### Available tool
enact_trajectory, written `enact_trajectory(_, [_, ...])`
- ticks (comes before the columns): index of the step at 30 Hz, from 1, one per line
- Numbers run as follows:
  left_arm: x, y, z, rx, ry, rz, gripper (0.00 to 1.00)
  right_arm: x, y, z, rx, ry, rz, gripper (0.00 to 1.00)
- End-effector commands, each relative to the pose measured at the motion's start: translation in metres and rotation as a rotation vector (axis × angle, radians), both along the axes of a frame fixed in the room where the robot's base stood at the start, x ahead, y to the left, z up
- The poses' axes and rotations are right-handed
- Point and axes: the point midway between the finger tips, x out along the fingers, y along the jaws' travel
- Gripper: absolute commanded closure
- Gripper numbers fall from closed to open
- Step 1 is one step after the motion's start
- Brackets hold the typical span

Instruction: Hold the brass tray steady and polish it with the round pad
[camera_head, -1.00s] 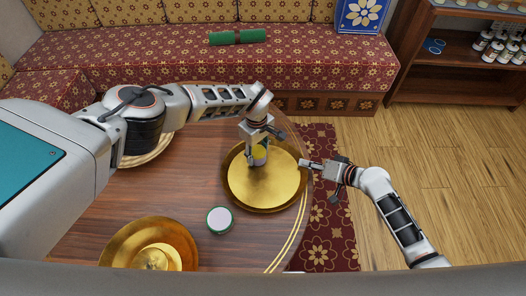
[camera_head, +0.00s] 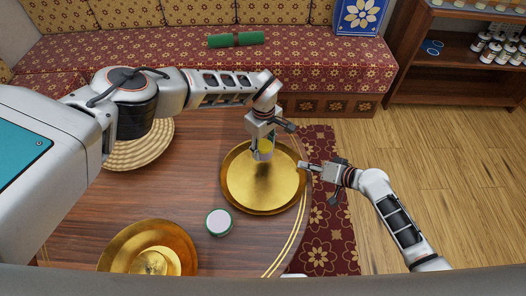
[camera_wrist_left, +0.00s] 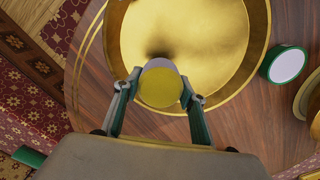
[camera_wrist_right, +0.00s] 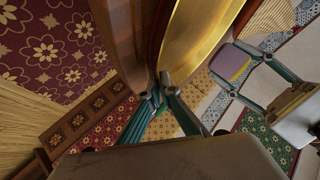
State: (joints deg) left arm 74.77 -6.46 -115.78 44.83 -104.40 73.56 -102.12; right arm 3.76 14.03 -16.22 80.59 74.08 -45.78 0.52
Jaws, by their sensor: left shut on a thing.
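The brass tray (camera_head: 262,192) lies on the round wooden table near its right edge. It fills the top of the left wrist view (camera_wrist_left: 200,45). My left gripper (camera_head: 262,146) is over the tray's far part. It is shut on the round pad (camera_wrist_left: 160,87), yellow and pale grey, held between its fingertips. The pad seems just above the tray surface, with a dark patch beside it on the brass. My right gripper (camera_head: 303,164) is at the tray's right rim. In the right wrist view, its fingertips (camera_wrist_right: 161,82) close together at the rim.
A green-rimmed white tin (camera_head: 219,222) stands left of the tray. Another brass dish (camera_head: 118,250) is at the near left, and a woven round mat (camera_head: 140,155) at the far left. A patterned sofa (camera_head: 160,55) is behind; shelves (camera_head: 455,70) stand at right.

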Motion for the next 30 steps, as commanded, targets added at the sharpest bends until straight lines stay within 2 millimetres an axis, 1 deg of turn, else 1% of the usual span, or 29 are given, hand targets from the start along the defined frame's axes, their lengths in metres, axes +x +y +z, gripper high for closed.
enact_trajectory(3, [0.0,0.0,0.012,0.0,-0.001,-0.002,0.94,0.0,0.0,0.0,0.0,0.001,0.001,1.0])
enact_trajectory(10, [0.0,0.0,0.029,0.0,0.0,-0.001,0.94,0.0,0.0,0.0,0.0,0.001,0.001,1.0])
enact_trajectory(14, [0.0,0.0,0.032,0.0,0.0,0.0,0.94,0.0,0.001,0.0,0.0,0.001,0.001,1.0])
enact_trajectory(26, [0.0,0.0,0.032,0.0,0.0,0.0,0.94,0.0,0.001,0.0,0.0,0.001,0.001,1.0])
enact_trajectory(29, [0.0,0.0,0.032,0.0,0.0,0.0,0.94,0.0,0.0,0.0,0.0,0.001,0.001,0.78])
enact_trajectory(30, [0.0,0.0,0.032,0.0,0.0,0.0,0.94,0.0,0.0,0.0,0.0,0.001,0.001,0.76])
